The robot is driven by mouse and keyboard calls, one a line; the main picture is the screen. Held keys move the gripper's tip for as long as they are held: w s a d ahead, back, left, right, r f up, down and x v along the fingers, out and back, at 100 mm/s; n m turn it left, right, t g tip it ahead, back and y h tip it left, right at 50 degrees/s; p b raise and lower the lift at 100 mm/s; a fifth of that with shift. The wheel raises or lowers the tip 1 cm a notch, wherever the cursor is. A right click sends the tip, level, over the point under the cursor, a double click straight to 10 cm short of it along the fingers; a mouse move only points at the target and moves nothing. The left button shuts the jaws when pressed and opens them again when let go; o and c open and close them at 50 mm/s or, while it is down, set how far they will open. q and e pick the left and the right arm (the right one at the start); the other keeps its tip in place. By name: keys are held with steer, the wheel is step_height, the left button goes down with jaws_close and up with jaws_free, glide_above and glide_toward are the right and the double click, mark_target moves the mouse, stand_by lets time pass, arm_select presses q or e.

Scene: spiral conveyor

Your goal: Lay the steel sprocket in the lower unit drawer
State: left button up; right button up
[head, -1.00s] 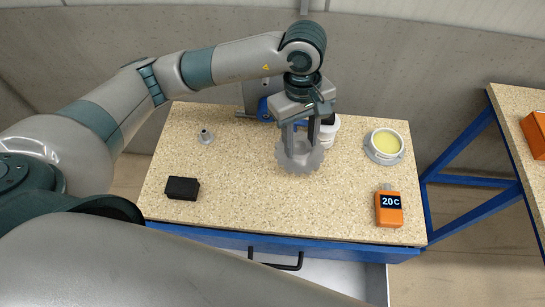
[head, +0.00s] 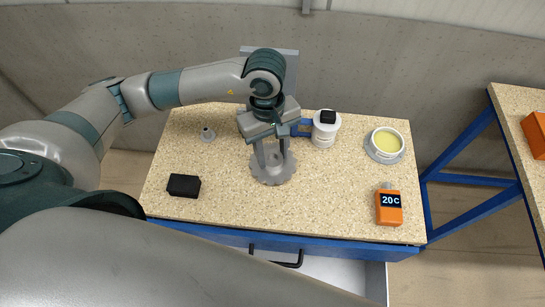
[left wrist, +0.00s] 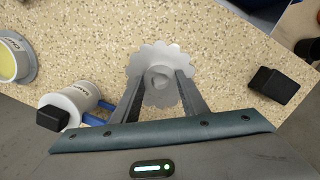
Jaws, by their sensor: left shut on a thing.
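The steel sprocket (head: 271,178) is a grey toothed disc with a raised hub. My left gripper (head: 272,161) is shut on it from above, over the middle of the speckled worktop; whether it touches the top, I cannot tell. In the left wrist view the sprocket (left wrist: 153,57) shows between the two fingers (left wrist: 160,82), gripped at the hub. The lower unit drawer (head: 345,272) is pulled out below the front edge of the bench, with a pale bare floor; much of it is hidden by the bench and my arm. My right gripper is not in view.
On the worktop (head: 330,215) stand a white black-capped bottle (head: 325,133), a dish of yellow stuff (head: 386,144), an orange device reading 20C (head: 389,209), a black block (head: 184,186) and a small grey part (head: 207,135). The front middle is clear. Another bench stands right.

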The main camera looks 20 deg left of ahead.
arm_select(q)
steer(key=shift+f, duration=1.45)
steer(key=shift+f+b, duration=0.2)
steer(key=shift+b, duration=0.3)
steer(key=o, duration=1.4)
steer(key=shift+r, duration=0.15)
